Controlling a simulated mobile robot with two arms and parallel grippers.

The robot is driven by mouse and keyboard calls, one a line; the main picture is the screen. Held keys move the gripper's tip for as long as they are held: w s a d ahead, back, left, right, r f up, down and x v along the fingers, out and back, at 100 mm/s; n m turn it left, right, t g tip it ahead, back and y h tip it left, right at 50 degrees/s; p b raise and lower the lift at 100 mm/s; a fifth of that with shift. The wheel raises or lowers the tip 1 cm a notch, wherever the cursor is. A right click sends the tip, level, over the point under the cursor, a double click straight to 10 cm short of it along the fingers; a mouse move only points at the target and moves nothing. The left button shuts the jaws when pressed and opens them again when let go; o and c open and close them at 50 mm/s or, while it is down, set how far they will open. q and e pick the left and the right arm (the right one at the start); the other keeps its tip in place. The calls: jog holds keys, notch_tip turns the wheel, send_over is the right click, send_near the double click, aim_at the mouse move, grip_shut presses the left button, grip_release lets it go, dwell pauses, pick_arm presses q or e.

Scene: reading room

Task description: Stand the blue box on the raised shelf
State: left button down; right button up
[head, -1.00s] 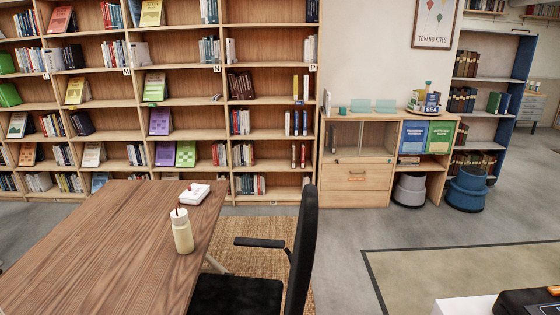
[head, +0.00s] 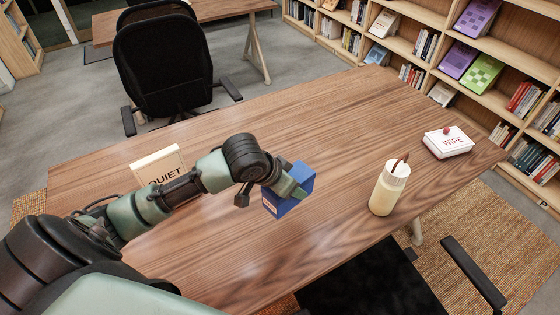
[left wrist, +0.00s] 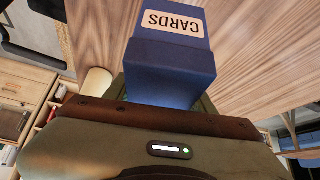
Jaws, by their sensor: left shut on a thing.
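The blue box (head: 287,207) is in the grip of my left gripper (head: 284,184), over the wooden table in the head view. In the left wrist view the blue box (left wrist: 170,66) fills the top middle, with a pale label reading CARDS. The left gripper (left wrist: 165,102) is shut on it, its fingers mostly hidden by the box. I cannot tell whether the box touches the table top. My right gripper is not in view. I cannot single out the raised shelf in the present frames.
Black chairs are behind (head: 163,65) and in front (head: 365,280). A bookcase (head: 500,100) lines the right. The table's middle back is clear.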

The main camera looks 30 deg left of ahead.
pick_arm(q)
jog(key=w+a+r+m+h+b, duration=0.1)
jog(key=w+a+r+b, duration=0.2)
jog(key=w+a+r, duration=0.3)
jog(key=w+a+r+m+b, duration=0.25)
jog(key=w+a, duration=0.25)
jog(key=a, duration=0.4)
jog(key=shift+n+g, duration=0.3)
jog(key=shift+n, duration=0.05)
notch_tip(320, 180, down, 19)
jog(key=shift+r+p, duration=0.1)
jog(key=shift+p, duration=0.2)
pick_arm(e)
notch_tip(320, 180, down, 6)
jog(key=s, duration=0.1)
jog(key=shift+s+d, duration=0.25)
pick_arm(q)
jog(key=shift+f, duration=0.2)
jog(key=c, duration=0.5)
grip_release()
jog(key=shift+d, duration=0.1)
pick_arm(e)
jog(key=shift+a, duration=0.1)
pick_arm(q)
jog(key=shift+r, duration=0.1)
